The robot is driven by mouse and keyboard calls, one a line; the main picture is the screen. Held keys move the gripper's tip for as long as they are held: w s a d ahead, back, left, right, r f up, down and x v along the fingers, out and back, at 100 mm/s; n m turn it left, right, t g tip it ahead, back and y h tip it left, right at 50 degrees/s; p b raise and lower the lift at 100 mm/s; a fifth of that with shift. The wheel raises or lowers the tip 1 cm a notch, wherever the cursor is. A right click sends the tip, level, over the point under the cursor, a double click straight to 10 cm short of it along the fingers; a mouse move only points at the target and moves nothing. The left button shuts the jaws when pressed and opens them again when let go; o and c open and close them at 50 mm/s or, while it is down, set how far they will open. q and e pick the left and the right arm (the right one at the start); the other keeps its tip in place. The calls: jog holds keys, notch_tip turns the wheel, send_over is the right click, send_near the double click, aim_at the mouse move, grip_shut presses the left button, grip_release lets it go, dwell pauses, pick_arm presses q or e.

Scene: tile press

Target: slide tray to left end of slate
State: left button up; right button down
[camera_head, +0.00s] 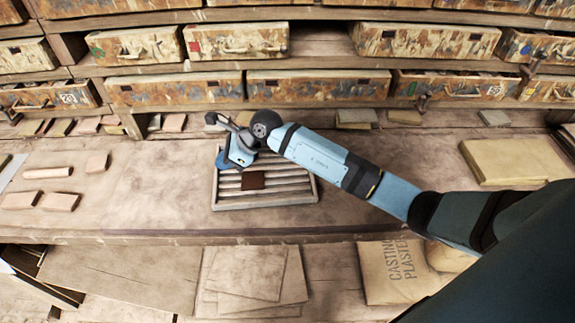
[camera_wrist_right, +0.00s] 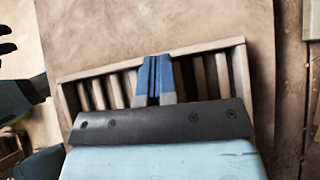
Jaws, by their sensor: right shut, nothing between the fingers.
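The tray (camera_head: 280,201) is a shallow wooden frame with pale slats across it, lying flat near the front edge of the worktop (camera_head: 150,205). A small dark brown square tile (camera_head: 253,180) lies on its slats. My right gripper (camera_head: 231,162) is shut and empty at the tray's back left part, and hides some of it. In the right wrist view the blue fingers (camera_wrist_right: 155,78) are together over the slats, close to one long rim of the tray (camera_wrist_right: 205,49). I cannot tell whether they touch it. I cannot clearly pick out the slate.
Several pale tiles (camera_head: 60,201) lie left of the tray. A stack of yellowish boards (camera_head: 505,160) lies at the right. Drawers (camera_head: 318,88) line the back. A casting plaster bag (camera_head: 392,272) stands below the front edge. Bare worktop separates the tray from the left tiles.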

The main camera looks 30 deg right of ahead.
jog(key=w+a+b, duration=0.2)
jog(key=a, duration=0.3)
jog(key=w+a+b, duration=0.2)
jog(key=w+a, duration=0.1)
jog(key=a, duration=0.2)
jog(key=w+a+f+b, duration=0.1)
jog(key=w+a+b, duration=0.1)
jog(key=a, duration=0.4)
jog(key=shift+w, duration=0.7)
jog(key=a, duration=0.1)
jog(key=w+a+b, duration=0.2)
jog(key=a, duration=0.1)
jog(key=shift+w+r, duration=0.1)
jog(key=shift+r, duration=0.05)
jog(key=shift+a, duration=0.1)
pick_arm(q)
jog(key=f, duration=0.3)
jog(key=d+f, duration=0.1)
jog(key=shift+w+f, duration=0.3)
jog(key=shift+f, duration=0.1)
pick_arm(e)
jog(key=shift+r, duration=0.1)
pick_arm(q)
jog(key=shift+s+f, duration=0.1)
jog(key=shift+f, duration=0.05)
